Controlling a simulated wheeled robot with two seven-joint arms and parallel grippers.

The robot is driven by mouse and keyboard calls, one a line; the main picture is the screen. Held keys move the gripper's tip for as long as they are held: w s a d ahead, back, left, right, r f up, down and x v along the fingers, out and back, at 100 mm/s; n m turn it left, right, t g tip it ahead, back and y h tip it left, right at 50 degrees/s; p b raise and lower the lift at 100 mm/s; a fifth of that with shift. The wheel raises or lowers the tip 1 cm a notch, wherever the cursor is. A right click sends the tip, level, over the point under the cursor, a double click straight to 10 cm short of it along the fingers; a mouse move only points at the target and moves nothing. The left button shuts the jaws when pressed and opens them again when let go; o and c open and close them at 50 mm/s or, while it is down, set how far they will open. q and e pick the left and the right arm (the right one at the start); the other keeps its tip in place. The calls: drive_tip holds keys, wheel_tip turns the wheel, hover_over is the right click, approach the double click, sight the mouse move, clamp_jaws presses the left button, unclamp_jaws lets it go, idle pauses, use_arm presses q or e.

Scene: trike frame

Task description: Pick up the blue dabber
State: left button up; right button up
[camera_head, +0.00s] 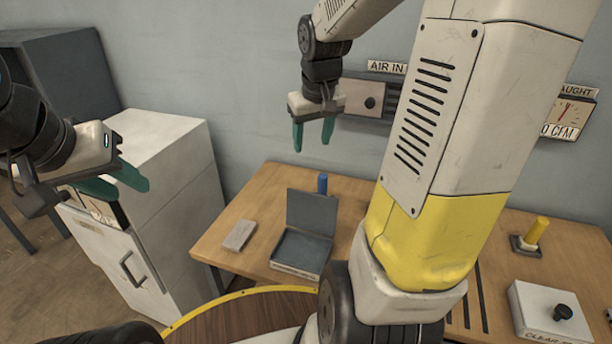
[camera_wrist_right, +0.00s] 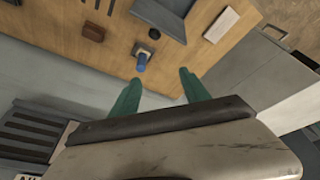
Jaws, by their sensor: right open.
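The blue dabber (camera_head: 322,183) stands upright near the back of the wooden bench, behind the open lid of a dark box; its lower part is hidden in the head view. It also shows in the right wrist view (camera_wrist_right: 141,65), set in a small grey base. My right gripper (camera_head: 313,135) is open and empty, above and behind the dabber. In the right wrist view, its green fingers (camera_wrist_right: 160,78) are spread, with the dabber beyond the left fingertip, apart from it. My left gripper (camera_head: 133,191) is open and empty at the far left, over the white cabinet.
The dark hinged box (camera_head: 300,250) stands open on the bench (camera_head: 262,200), with a pale grey block (camera_head: 239,235) to its left. A yellow dabber (camera_head: 537,230) and a white box with a black knob (camera_head: 535,310) are at right. My right arm hides the bench's middle.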

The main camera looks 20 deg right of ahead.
drive_tip(key=g, duration=0.2)
hover_over(322, 183)
drive_tip(key=shift+y, duration=0.3)
drive_tip(key=f, duration=1)
drive_tip(key=d+f, duration=0.1)
drive_tip(key=f, duration=0.3)
drive_tip(key=shift+w+f, duration=0.2)
drive_tip(key=shift+f, duration=0.2)
drive_tip(key=f, duration=0.2)
drive_tip(key=w+f, duration=0.1)
drive_tip(key=f, duration=0.5)
drive_tip(key=shift+w+a, duration=0.15)
drive_tip(key=shift+w, duration=0.05)
clamp_jaws()
